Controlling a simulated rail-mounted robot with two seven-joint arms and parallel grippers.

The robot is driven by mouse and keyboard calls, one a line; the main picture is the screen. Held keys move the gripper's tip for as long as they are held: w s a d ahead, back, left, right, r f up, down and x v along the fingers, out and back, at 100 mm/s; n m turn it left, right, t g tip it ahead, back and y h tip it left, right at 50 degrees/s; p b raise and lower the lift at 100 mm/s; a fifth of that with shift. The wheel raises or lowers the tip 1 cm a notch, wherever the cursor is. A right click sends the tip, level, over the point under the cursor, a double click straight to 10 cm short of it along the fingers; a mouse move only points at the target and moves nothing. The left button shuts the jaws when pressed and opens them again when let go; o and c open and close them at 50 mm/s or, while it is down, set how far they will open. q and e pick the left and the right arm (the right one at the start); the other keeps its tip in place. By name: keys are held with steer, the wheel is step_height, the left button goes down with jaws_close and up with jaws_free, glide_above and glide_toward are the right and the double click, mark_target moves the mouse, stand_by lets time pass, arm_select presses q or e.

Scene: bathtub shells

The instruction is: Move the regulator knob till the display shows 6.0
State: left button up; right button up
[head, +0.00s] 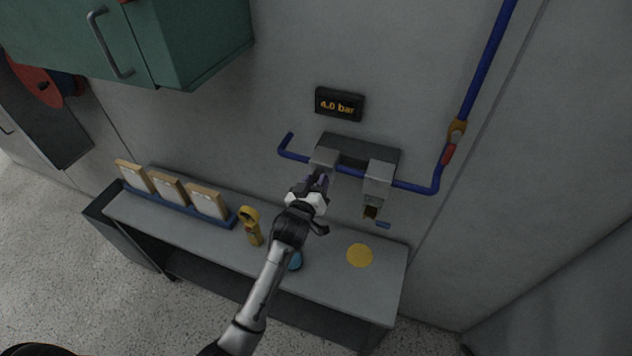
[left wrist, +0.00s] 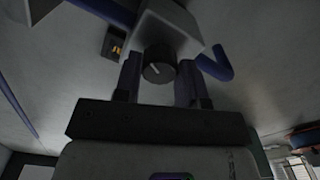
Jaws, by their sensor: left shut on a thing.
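The display (head: 339,104) on the wall reads 4.0 bar in orange digits. Below it, the regulator's grey block (head: 325,158) sits on the blue pipe. The regulator knob (left wrist: 158,65) is round and dark with a pale pointer line; it shows in the left wrist view under the grey block. My left gripper (head: 318,182) is right below the block and hides the knob in the head view. In the left wrist view its two fingers (left wrist: 158,84) stand on either side of the knob, shut on it. My right gripper is in neither view.
A second grey unit (head: 378,186) hangs just right, with a blue outlet piece below. The bench (head: 330,278) holds a yellow handheld tool (head: 251,226), a yellow disc (head: 360,255), a blue item partly behind my arm and several boxed cards. A green cabinet (head: 190,45) hangs upper left.

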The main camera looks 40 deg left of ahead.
arm_select(q)
steer(key=m+p, duration=0.2)
steer(key=m, duration=0.5)
steer(key=shift+m+p, duration=0.3)
steer(key=shift+p, duration=0.1)
stand_by(0.6)
steer(key=o, duration=0.9)
